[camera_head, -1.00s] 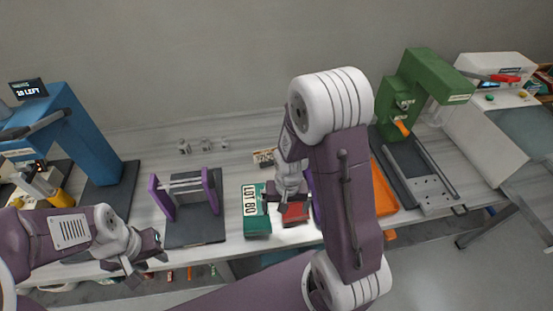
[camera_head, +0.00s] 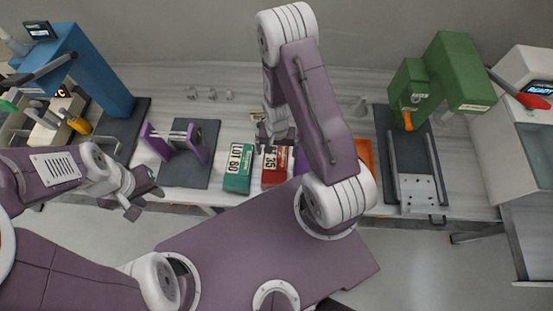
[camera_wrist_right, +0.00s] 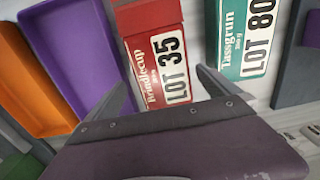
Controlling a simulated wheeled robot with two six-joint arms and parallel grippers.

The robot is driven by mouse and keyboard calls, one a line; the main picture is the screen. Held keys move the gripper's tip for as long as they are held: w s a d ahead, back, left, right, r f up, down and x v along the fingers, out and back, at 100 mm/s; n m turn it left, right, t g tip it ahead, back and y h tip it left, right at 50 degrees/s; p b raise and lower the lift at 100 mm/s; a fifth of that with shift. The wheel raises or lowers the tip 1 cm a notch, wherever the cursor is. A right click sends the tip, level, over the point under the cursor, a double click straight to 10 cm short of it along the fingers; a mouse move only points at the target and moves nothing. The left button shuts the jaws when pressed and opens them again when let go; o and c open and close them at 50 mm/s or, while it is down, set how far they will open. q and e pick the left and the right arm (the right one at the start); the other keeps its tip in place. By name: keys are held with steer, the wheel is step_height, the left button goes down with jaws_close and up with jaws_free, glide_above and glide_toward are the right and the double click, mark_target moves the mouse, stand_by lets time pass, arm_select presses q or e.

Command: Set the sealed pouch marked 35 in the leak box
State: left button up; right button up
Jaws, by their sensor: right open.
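A red pouch (camera_head: 274,168) marked LOT 35 lies on the bench; its label faces up in the right wrist view (camera_wrist_right: 158,52). My right gripper (camera_head: 276,138) is open and empty at the pouch's far end in the head view. In the right wrist view, its fingers (camera_wrist_right: 165,88) are spread, with the red pouch beyond the gap between them; I cannot tell the height. My left gripper (camera_head: 140,196) is open and empty off the bench's front edge. I cannot make out which thing is the leak box.
A teal pouch (camera_head: 237,172) lies just left of the red one. A purple tray (camera_wrist_right: 72,38) and an orange tray (camera_head: 365,152) are on its other side. A purple-sided stand (camera_head: 205,150), a green press (camera_head: 450,75) and a white machine reading READY (camera_head: 530,80) stand around.

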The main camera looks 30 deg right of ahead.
mark_target(275, 156)
steer(key=f, duration=0.2)
steer(key=f+p, duration=0.1)
steer(key=shift+s+a+f, duration=0.2)
steer(key=shift+a+f, duration=0.2)
steer(key=shift+w+f, duration=0.15)
steer(key=shift+f, duration=0.3)
steer(key=shift+d, duration=0.15)
steer(key=shift+c, duration=0.9)
steer(key=c, duration=0.8)
arm_select(q)
steer(key=shift+s+a+r, duration=0.1)
steer(key=shift+a+r, duration=0.2)
steer(key=shift+r, duration=0.2)
arm_select(e)
steer(key=shift+c, duration=0.2)
